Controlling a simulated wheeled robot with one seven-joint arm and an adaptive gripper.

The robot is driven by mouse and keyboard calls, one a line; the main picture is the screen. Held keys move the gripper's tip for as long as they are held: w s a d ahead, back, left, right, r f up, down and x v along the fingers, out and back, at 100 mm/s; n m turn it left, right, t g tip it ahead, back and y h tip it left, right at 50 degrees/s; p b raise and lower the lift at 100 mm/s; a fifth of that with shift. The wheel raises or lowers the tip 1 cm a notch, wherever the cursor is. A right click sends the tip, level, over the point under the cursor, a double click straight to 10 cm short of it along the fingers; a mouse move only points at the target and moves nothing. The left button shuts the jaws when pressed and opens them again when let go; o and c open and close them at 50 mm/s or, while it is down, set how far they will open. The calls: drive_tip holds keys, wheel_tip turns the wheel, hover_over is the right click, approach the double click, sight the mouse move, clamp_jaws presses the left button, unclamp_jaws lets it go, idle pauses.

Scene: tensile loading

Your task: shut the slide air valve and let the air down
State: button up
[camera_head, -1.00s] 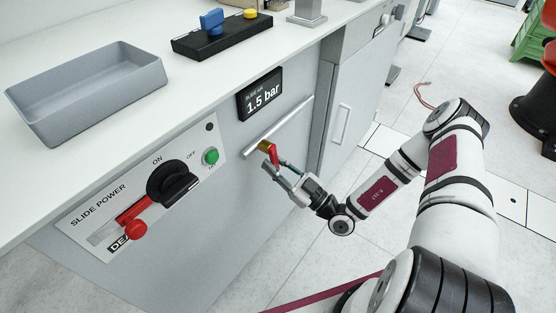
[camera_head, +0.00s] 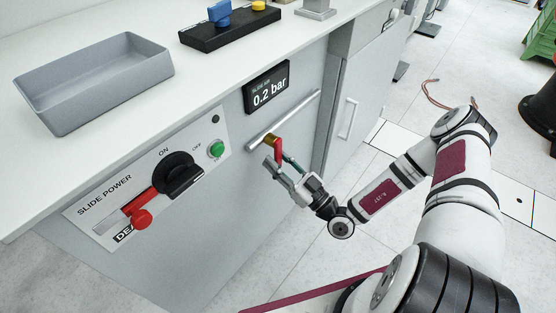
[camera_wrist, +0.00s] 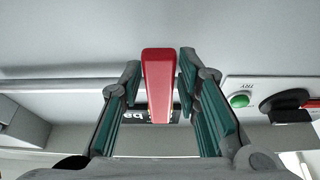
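The slide air valve is a brass body (camera_head: 270,140) on a pale pipe along the cabinet front, with a red lever (camera_head: 279,152). The lever points down, crosswise to the pipe. The black air display (camera_head: 267,88) above reads 0.2 bar. My gripper (camera_head: 280,165) is at the lever with its fingers apart. In the wrist view the red lever (camera_wrist: 158,85) stands between the two green-padded fingers of my gripper (camera_wrist: 159,80), with a narrow gap seeming to show on each side. The brass body is hidden there.
A slide power panel with a black knob (camera_head: 178,172), red handle (camera_head: 141,218) and green button (camera_head: 216,149) is left of the valve. A grey tray (camera_head: 95,85) and black control box (camera_head: 228,28) stand on the bench.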

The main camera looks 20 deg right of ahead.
idle(0.3)
drive_tip(key=v, duration=1.2)
drive_tip(key=s+a+r+n+g+y, duration=0.1)
drive_tip(key=s+a+r+n+g, duration=0.25)
drive_tip(key=r+n+g, duration=1.05)
drive_tip(key=s+a+r+n+g+y, duration=0.3)
drive_tip(key=r+n+g, duration=0.4)
drive_tip(key=n, duration=1.4)
drive_tip(key=s+d+r+n+t+h, duration=0.25)
drive_tip(key=s+r+n+h, duration=0.25)
drive_tip(key=s+n+h, duration=0.7)
drive_tip(key=s+d+r+n+t+h, duration=0.1)
drive_tip(key=s+d+r+n+h, duration=0.35)
drive_tip(key=n, duration=1.35)
wheel_tip(320, 180, up, 24)
drive_tip(key=a+t+p, duration=0.1)
drive_tip(key=t+p, duration=0.2)
drive_tip(key=p, duration=1.7)
drive_tip(key=shift+s+a+h+p, duration=0.3)
drive_tip(key=shift+a+h+p, duration=0.05)
